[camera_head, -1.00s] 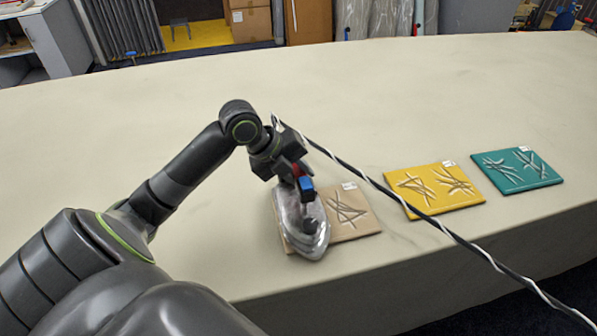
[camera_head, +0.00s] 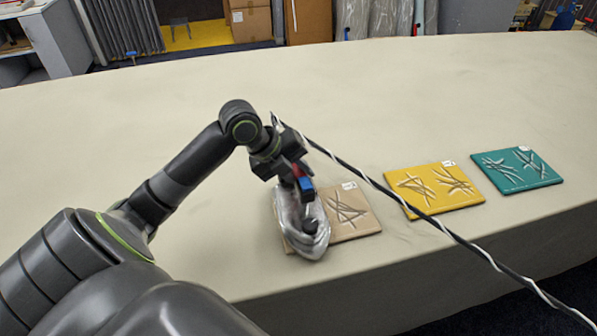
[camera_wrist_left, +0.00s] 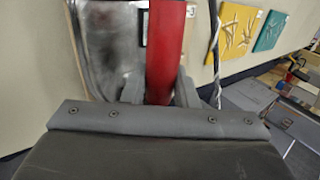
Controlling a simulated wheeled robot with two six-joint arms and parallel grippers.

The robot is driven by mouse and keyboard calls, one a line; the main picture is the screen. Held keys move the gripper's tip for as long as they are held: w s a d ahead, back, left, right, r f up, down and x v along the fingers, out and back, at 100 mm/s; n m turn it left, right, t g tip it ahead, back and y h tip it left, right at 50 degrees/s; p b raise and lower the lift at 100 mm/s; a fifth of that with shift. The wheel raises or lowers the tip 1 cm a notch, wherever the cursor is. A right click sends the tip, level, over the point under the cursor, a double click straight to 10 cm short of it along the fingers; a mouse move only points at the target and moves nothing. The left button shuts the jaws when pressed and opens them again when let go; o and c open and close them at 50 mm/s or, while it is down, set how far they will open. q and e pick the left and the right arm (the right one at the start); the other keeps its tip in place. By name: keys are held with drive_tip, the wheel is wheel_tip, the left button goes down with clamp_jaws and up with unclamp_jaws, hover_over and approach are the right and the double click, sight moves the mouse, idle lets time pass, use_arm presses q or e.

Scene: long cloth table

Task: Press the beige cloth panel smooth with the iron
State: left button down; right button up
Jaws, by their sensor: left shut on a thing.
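The beige cloth panel (camera_head: 357,226) lies flat near the table's front edge, with dark crease lines on its uncovered right part. The silver iron (camera_head: 290,222) rests over its left part and hides that area. My left gripper (camera_head: 302,177) is shut on the iron's red handle (camera_wrist_left: 166,50), and the iron's metal body (camera_wrist_left: 112,45) fills much of the left wrist view. Whether the creases under the iron are smooth cannot be seen. My right gripper does not show in either view.
A yellow panel (camera_head: 421,202) and a teal panel (camera_head: 532,182), both creased, lie to the right on the cloth table (camera_head: 400,90). The iron's black and white cord (camera_head: 460,238) runs right across the front edge, in front of the yellow panel. The table behind is clear.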

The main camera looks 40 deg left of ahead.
use_arm(q)
drive_tip(key=shift+r+p, duration=0.75)
drive_tip(key=shift+r, duration=0.15)
drive_tip(key=shift+w+r+p, duration=0.1)
drive_tip(key=shift+r+p, duration=2)
drive_tip(key=shift+r, duration=0.6)
